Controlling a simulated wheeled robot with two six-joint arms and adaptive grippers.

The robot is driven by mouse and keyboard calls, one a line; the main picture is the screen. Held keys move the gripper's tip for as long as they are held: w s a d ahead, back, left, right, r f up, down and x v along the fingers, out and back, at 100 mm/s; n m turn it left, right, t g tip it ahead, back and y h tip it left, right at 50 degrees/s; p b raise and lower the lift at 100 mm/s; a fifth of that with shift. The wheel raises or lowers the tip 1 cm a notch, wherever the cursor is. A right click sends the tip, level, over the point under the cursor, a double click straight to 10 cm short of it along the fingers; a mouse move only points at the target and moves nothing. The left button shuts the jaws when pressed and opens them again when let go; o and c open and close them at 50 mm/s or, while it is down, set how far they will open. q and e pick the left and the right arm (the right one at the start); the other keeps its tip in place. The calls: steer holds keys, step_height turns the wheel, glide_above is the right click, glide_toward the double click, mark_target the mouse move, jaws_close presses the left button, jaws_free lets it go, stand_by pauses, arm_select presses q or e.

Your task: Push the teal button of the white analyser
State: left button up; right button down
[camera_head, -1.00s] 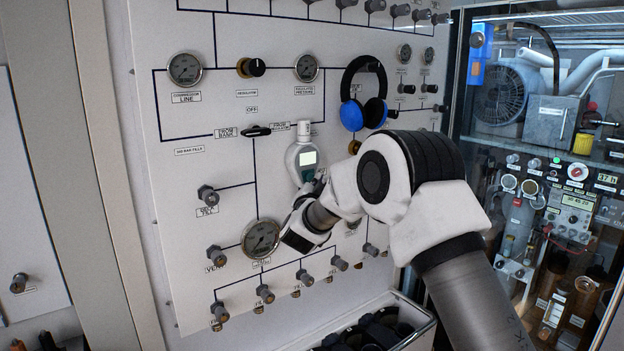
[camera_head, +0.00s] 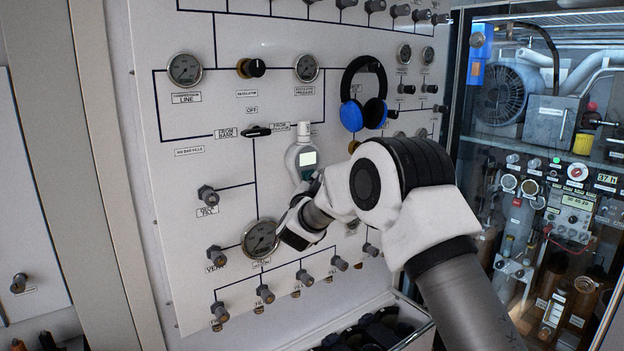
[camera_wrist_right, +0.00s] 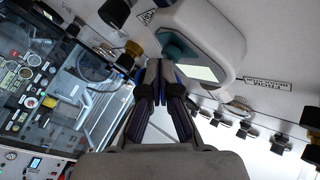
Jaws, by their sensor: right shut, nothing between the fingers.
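The white analyser (camera_head: 302,157) hangs upright on the panel, with its small pale screen facing out. In the right wrist view the analyser (camera_wrist_right: 208,32) is close and tilted, with its teal button (camera_wrist_right: 177,46) partly in view beside the screen. My right gripper (camera_head: 314,185) is at the lower part of the analyser in the head view, and its arm hides some of the panel there. In the wrist view the right gripper's fingertips (camera_wrist_right: 160,68) are together and empty, just below the teal button. I cannot tell whether they touch it. My left gripper is not in view.
Blue and black headphones (camera_head: 364,95) hang just right of the analyser. A gauge (camera_head: 260,238) and several valve knobs stick out around my right wrist. A black selector lever (camera_head: 256,131) is to the left. An open bin (camera_head: 405,312) stands below the panel.

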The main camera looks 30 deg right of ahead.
steer(key=shift+s+b, duration=0.5)
steer(key=shift+s, duration=0.2)
steer(key=s+b, duration=0.3)
steer(key=s, duration=0.3)
steer(key=shift+d, duration=0.3)
stand_by(0.7)
